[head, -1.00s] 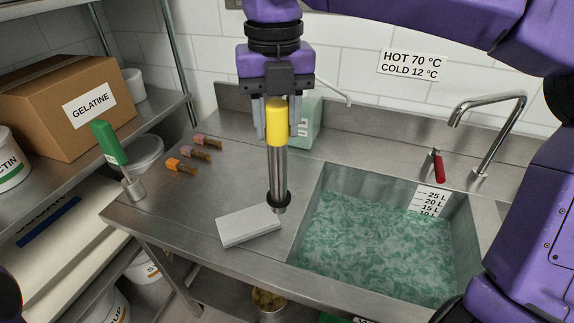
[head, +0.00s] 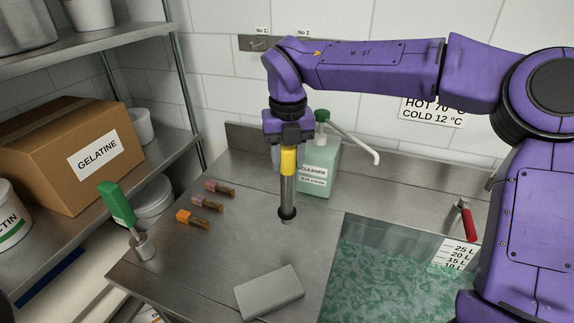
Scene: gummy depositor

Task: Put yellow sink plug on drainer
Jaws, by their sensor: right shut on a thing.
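The yellow sink plug (head: 288,190) has a yellow top, a grey metal tube and a black ring near its lower end. My right gripper (head: 288,150) is shut on its yellow top and holds it upright, over or near the steel counter. Whether its lower end touches the counter I cannot tell. The steel drainer surface (head: 245,235) lies left of the sink (head: 385,285), which holds cloudy green water. My left gripper is not in view.
A green cleaner bottle (head: 318,165) with a pump spout stands close behind the gripper. A grey block (head: 268,292) lies at the front. A red-handled tap lever (head: 466,220) is at the right.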

